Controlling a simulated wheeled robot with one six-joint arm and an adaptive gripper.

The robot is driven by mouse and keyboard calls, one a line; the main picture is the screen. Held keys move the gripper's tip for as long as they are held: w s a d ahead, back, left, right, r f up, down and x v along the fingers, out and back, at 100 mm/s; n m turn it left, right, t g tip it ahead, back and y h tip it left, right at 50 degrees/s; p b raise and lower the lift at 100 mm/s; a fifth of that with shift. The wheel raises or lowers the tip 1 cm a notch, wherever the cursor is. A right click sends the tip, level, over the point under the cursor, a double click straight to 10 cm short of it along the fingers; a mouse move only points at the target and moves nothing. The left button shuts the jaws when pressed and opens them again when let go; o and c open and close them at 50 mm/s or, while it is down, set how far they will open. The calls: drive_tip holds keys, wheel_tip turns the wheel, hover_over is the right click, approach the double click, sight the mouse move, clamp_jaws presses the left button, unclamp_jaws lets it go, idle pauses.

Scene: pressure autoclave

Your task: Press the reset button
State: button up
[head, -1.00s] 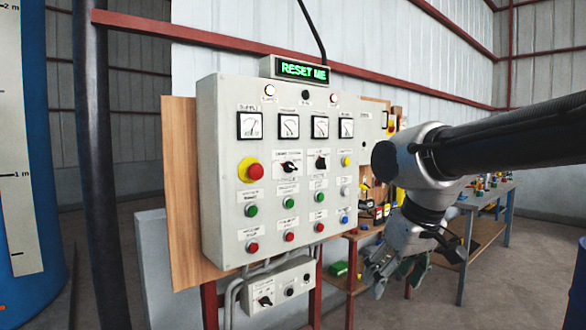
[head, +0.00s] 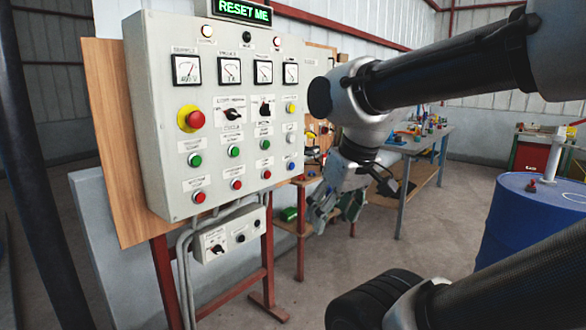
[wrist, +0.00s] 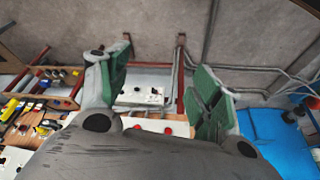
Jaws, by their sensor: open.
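The grey control panel (head: 155,110) stands upright at left in the head view under a green sign (head: 242,11) reading "RESET ME". It carries a large red button on a yellow collar (head: 191,119), rows of green and red buttons, and a right column with a yellow button (head: 292,107), a white button (head: 290,138) and a blue button (head: 290,165). The labels are too small to read, so I cannot tell which is reset. My gripper (head: 334,212) is open and empty, pointing down, right of the panel's lower right corner. Its green-padded fingers (wrist: 158,68) show apart in the wrist view.
A small switch box (head: 230,236) hangs below the panel, also in the wrist view (wrist: 140,95). A workbench (head: 422,145) with small items stands behind. A blue barrel (head: 515,215) stands at right.

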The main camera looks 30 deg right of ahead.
clamp_jaws()
idle(1.3)
